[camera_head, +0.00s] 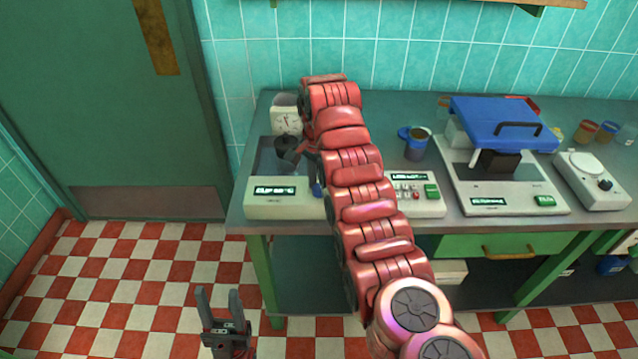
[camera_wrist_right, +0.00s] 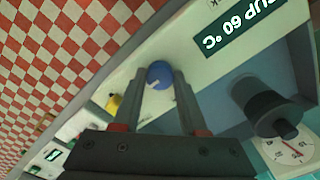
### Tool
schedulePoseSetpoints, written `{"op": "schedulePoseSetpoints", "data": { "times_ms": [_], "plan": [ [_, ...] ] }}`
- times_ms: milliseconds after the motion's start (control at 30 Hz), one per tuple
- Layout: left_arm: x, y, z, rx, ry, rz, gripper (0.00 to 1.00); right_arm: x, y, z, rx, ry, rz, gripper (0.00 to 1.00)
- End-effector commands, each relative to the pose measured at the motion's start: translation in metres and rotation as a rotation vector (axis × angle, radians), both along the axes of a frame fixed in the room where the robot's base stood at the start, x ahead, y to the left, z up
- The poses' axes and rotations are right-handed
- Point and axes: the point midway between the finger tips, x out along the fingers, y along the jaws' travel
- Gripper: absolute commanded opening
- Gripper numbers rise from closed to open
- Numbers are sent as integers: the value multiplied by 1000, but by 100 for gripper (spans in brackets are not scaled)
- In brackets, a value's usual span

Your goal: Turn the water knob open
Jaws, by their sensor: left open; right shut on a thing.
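The blue water knob (camera_wrist_right: 160,73) sits on the front of the pale panel with the "60 °C" display. It also shows in the head view (camera_head: 317,188), partly behind my right arm. My right gripper (camera_wrist_right: 161,84) has its two fingers on either side of the knob, shut on it. A white mark shows on the knob between the fingertips. In the head view my right gripper (camera_head: 308,165) is mostly hidden by my red arm. My left gripper (camera_head: 219,297) is open and empty, low over the checkered floor in front of the bench.
A dark cylinder (camera_wrist_right: 268,105) and a white dial (camera_wrist_right: 292,148) stand close to my right gripper. A yellow knob (camera_wrist_right: 113,103) is beside the blue one. A blue-lidded device (camera_head: 500,122) and jars stand right on the bench. The floor at left is clear.

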Motion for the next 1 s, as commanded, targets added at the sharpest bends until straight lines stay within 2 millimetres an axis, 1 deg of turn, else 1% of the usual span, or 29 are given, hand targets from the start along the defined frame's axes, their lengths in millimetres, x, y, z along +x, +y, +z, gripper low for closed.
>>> {"op": "schedulePoseSetpoints", "data": {
  "times_ms": [100,133,267,300,567,667,867,1000],
  "plan": [
    [0,0,0,0,0,0,50,0,0,0,0,0,-1,0],
    [0,0,0,0,0,0,50,0,0,0,0,0,-1,45],
    [0,0,0,0,0,0,50,0,0,0,0,0,0,69],
    [0,0,0,0,0,0,50,0,0,0,0,0,0,72],
    [0,0,0,0,0,0,50,0,0,0,0,0,1,72],
    [0,0,0,0,0,0,50,1,1,5,-1,-2,2,72],
    [0,0,0,0,0,0,50,0,2,32,3,-1,2,72],
    [0,0,-5,0,0,0,50,0,0,54,3,0,1,72]
  ]
}}
